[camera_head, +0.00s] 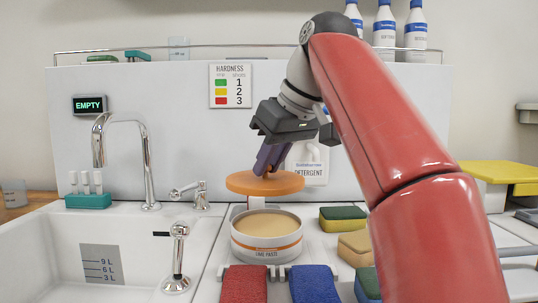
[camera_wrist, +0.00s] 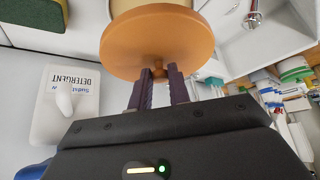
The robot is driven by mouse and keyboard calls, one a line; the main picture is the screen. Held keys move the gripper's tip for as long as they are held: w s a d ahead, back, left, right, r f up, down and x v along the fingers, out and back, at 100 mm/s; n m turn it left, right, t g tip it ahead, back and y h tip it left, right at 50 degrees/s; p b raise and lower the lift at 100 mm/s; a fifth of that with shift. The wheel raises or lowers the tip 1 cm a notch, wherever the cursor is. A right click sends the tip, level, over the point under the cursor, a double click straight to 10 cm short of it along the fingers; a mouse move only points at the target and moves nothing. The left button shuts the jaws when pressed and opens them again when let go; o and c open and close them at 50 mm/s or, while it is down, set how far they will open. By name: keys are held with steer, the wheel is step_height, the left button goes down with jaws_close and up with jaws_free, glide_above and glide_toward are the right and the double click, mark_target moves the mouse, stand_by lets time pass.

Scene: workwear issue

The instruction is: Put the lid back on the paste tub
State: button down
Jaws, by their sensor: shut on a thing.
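The paste tub (camera_head: 267,246) is a round white tub with an orange band, standing open on the counter with tan paste showing inside. The orange lid (camera_head: 264,183) is a round disc held above the tub, apart from it and roughly level. My gripper (camera_head: 266,171) is shut on the lid's small knob from above. In the wrist view the lid (camera_wrist: 160,42) shows between and beyond the fingertips (camera_wrist: 160,72), and it hides most of the tub.
A sink (camera_head: 100,255) with a tall tap (camera_head: 147,160) lies to the left. A detergent bottle (camera_head: 308,165) stands behind, also in the wrist view (camera_wrist: 66,110).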

mark_target(273, 180)
steer(key=shift+s+f+b, duration=0.1)
steer(key=shift+f+b, duration=1.4)
steer(key=shift+f, duration=1.65)
steer(key=shift+s+d+r+p, duration=0.1)
steer(key=shift+d+p, duration=0.05)
steer(key=shift+p, duration=0.15)
steer(key=shift+f, duration=0.2)
stand_by(0.4)
steer(key=c, duration=0.7)
jaws_free()
steer(key=shift+c, duration=0.2)
steer(key=shift+r+p, duration=0.1)
steer(key=shift+p, duration=0.2)
steer(key=shift+r+p, duration=1)
steer(key=shift+r, duration=2.4)
